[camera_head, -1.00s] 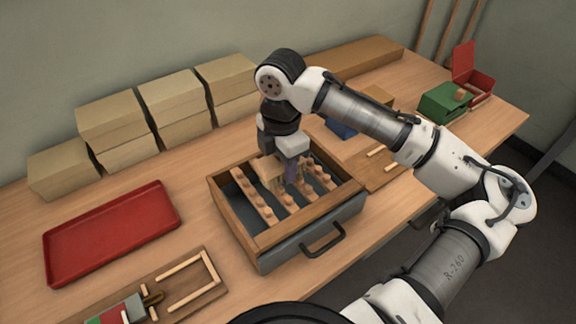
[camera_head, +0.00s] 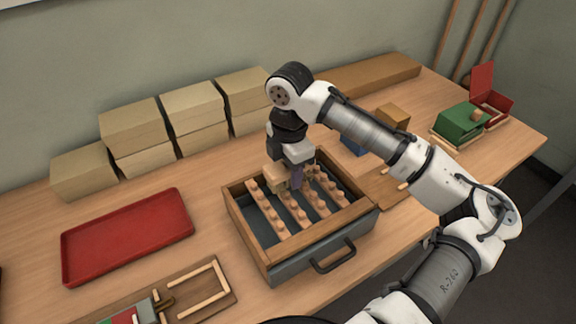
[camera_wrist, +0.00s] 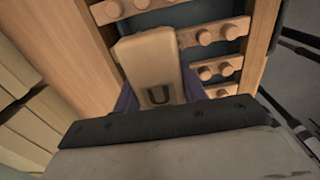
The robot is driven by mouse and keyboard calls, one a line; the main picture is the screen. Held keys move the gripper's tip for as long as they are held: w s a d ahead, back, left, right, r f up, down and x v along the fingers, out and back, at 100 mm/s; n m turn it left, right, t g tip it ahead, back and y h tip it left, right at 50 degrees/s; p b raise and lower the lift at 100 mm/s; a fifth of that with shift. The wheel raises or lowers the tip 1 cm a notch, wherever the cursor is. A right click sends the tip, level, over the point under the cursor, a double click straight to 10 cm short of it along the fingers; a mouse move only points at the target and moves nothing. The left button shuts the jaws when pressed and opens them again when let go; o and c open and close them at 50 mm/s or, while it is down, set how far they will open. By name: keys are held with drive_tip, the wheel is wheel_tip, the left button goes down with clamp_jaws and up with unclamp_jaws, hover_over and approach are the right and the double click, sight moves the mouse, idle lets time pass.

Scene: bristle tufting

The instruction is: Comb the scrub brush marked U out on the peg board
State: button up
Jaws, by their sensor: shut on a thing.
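The scrub brush (camera_wrist: 152,62) is a pale wooden block with a dark letter U on its upper face. My gripper (camera_head: 292,180) is shut on it, with purplish fingers at its sides in the wrist view (camera_wrist: 158,102). The brush also shows in the head view (camera_head: 275,178), over the back left part of the peg board (camera_head: 300,213). The peg board has several wooden bars with rounded pegs and sits in a wooden-rimmed grey drawer box (camera_head: 287,262). The bristles are hidden under the block, so I cannot tell whether they touch the pegs.
A red tray (camera_head: 128,240) lies left of the box. A wooden frame board (camera_head: 205,290) with a green and red item is at the front left. Stacked cardboard boxes (camera_head: 135,125) line the back. A green block (camera_head: 458,118) and a red open box (camera_head: 492,103) stand at right.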

drive_tip(key=shift+s+d, duration=0.45)
drive_tip(key=shift+s, duration=0.2)
drive_tip(key=shift+s+d, duration=0.45)
drive_tip(key=shift+s, duration=0.15)
